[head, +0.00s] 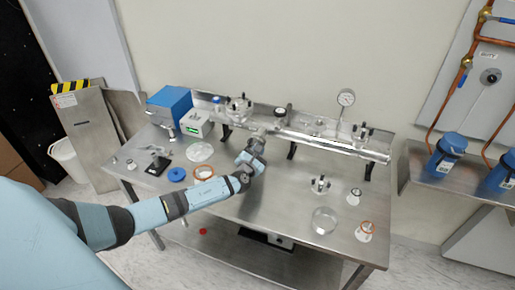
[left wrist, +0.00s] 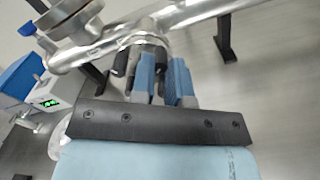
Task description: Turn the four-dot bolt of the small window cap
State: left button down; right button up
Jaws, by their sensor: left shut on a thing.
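The steel vacuum tube (head: 330,143) lies along the back of the bench on black supports. My left gripper (head: 256,143) reaches a short side port near the tube's left part. In the left wrist view, my left gripper (left wrist: 162,72) has its blue-padded fingers closed at the end of this port (left wrist: 150,40). It is shut on a small part there, at the place of the small window cap's bolt. The cap, the bolt and its dots are mostly hidden by the fingers and cannot be made out. My right gripper is not in view.
A blue box (head: 170,104) and a meter with a green display (head: 195,124) stand at the left. A gauge (head: 346,98) rises above the tube.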

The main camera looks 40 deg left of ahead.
pick_arm(q)
jog(key=shift+m+p, duration=0.3)
jog(key=shift+m, duration=0.6)
jog(key=c, duration=1.4)
grip_release()
jog(key=shift+s, duration=0.1)
jog(key=v, duration=1.3)
jog(key=shift+s+b, duration=0.3)
jog(key=shift+d, duration=0.1)
